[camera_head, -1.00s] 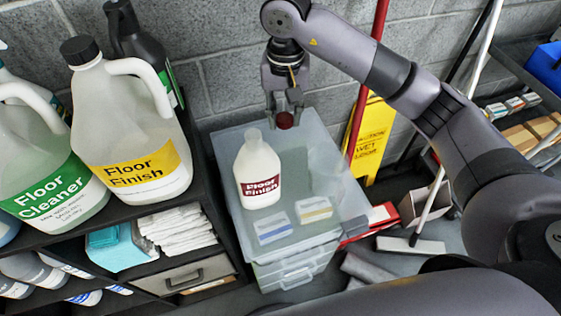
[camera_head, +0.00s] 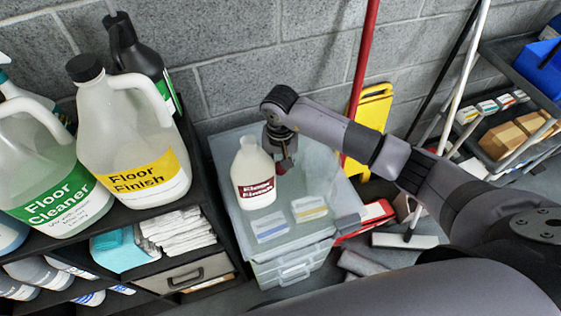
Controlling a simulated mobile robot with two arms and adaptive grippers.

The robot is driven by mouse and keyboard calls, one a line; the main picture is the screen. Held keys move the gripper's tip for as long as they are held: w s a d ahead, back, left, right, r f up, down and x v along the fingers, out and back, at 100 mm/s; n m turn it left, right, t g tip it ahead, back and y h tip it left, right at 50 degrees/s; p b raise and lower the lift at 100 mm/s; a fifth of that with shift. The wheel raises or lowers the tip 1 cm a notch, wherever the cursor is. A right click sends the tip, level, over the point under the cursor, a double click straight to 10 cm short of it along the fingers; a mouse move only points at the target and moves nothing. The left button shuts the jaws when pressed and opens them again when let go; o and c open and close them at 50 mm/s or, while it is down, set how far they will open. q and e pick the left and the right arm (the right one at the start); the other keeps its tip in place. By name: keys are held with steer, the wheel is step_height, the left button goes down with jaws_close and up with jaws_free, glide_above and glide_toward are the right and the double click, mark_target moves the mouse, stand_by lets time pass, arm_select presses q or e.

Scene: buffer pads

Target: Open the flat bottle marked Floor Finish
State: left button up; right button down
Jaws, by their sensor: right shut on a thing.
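The flat white bottle with the dark red Floor Finish label (camera_head: 253,172) stands upright on the lid of a translucent storage bin (camera_head: 232,226). Its neck shows pale with no cap on it. My right gripper (camera_head: 281,156) is just behind and to the right of the bottle, low over the lid. It is shut on a dark red cap (camera_head: 284,166), which shows only in part. Whether the cap touches the lid cannot be told. My left gripper is not in view.
A large jug with a yellow Floor Finish label (camera_head: 130,150) and a Floor Cleaner jug (camera_head: 45,170) stand on the dark shelf at left. Two labelled flat items (camera_head: 270,224) lie at the lid's front. A red pole (camera_head: 360,80) and yellow wet-floor sign (camera_head: 372,115) stand behind.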

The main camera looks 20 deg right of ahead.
mark_target(280, 166)
steer(key=shift+f, duration=0.1)
steer(key=shift+f, duration=0.15)
steer(key=c, duration=1.2)
jaws_free()
steer(key=shift+r, duration=0.3)
steer(key=shift+w+r, duration=0.1)
steer(key=shift+r, duration=0.3)
step_height(280, 166, up, 11)
steer(key=b, duration=0.3)
